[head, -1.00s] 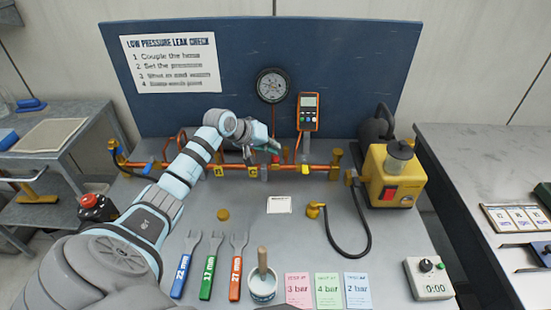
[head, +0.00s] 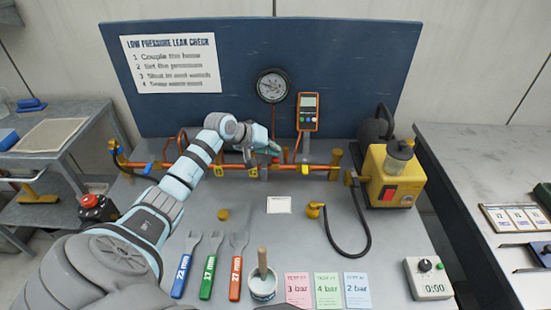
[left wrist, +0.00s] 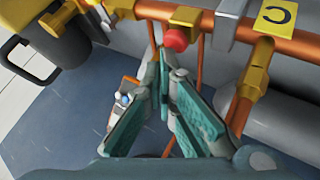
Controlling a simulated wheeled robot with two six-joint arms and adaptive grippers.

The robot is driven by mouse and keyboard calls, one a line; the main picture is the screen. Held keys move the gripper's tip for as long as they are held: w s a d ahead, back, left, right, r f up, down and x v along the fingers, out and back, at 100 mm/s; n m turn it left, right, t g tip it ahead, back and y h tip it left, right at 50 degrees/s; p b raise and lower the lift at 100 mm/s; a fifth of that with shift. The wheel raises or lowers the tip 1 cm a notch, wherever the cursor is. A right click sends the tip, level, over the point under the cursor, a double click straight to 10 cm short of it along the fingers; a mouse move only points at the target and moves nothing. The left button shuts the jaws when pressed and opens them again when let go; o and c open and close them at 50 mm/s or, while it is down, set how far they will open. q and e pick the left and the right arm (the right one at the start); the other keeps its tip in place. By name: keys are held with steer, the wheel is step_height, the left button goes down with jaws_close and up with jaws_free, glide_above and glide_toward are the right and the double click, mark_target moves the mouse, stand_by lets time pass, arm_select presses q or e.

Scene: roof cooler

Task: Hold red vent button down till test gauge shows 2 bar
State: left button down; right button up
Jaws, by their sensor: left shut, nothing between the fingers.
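The red vent button (left wrist: 176,40) sits on a brass fitting on the copper pipe in the left wrist view. My left gripper (left wrist: 165,58) is shut and empty, its teal fingertips right by the button. I cannot tell whether they touch it or whether it is pressed. In the head view my left gripper (head: 271,147) is at the copper pipe below the gauge and largely hides the button. The round test gauge (head: 272,86) hangs on the blue panel; its reading is too small to make out. My right gripper is not in view.
An orange handheld meter (head: 308,112) is right of the gauge. A yellow pump (head: 385,180) with a red switch stands at the right end of the copper pipe (head: 318,168). Wrenches, coloured pressure cards and a timer (head: 429,279) lie along the bench front.

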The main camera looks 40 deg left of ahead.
arm_select(q)
steer(key=shift+f, duration=0.55)
stand_by(0.9)
steer(key=shift+r, duration=0.1)
stand_by(1.6)
steer(key=shift+r+p, duration=0.85)
steer(key=shift+p, duration=0.25)
steer(key=shift+r, duration=0.1)
step_height(320, 180, up, 5)
steer(key=p, duration=0.5)
steer(key=shift+p, duration=0.35)
